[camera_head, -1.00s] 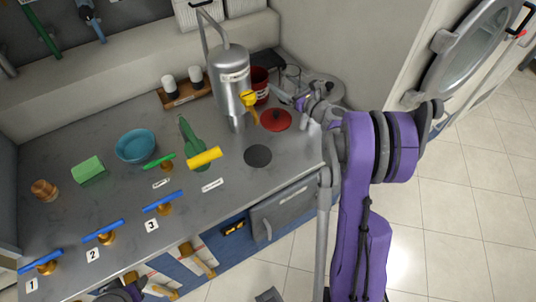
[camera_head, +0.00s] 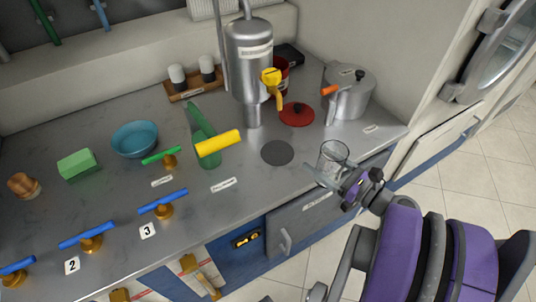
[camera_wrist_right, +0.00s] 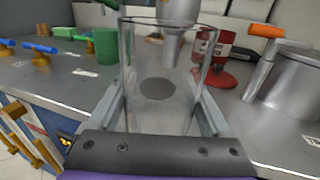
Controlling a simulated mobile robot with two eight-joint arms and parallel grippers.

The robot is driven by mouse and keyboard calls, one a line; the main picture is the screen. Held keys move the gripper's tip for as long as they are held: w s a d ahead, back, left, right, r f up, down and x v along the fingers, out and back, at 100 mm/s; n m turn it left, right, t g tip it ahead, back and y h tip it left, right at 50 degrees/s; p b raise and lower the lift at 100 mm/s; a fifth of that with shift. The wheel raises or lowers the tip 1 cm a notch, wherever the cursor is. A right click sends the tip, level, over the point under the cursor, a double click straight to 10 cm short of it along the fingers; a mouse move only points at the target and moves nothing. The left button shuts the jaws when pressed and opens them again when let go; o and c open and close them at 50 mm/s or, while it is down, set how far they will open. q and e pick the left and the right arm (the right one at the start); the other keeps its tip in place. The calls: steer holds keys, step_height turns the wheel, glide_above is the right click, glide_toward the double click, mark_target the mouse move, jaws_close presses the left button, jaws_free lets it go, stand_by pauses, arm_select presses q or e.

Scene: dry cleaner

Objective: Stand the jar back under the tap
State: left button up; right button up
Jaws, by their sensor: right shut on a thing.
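The clear glass jar (camera_head: 333,155) is upright and looks empty. My right gripper (camera_head: 331,174) is shut on it, near the counter's front edge; I cannot tell its exact height. In the right wrist view the jar (camera_wrist_right: 160,65) stands between the two fingers (camera_wrist_right: 158,108). The yellow tap (camera_head: 271,78) is on the front of the steel tank (camera_head: 249,55). A dark round pad (camera_head: 277,153) lies on the counter below and in front of the tank, left of the jar. It shows through the glass in the wrist view. My left gripper is not in view.
A steel pot (camera_head: 350,95) with an orange handle stands behind the jar. The counter between jar and pad is clear.

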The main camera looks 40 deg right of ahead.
steer(key=w+a, duration=0.1)
steer(key=w, duration=0.4)
steer(key=w+a+b, duration=0.1)
steer(key=w, duration=0.5)
steer(key=w+a, duration=0.1)
steer(key=w, duration=0.5)
steer(key=f+b, duration=0.2)
steer(key=f, duration=0.1)
steer(key=shift+w+f, duration=0.2)
steer(key=shift+f, duration=0.1)
steer(key=o, duration=1.4)
steer(key=shift+f, duration=0.15)
steer(key=shift+o, duration=0.2)
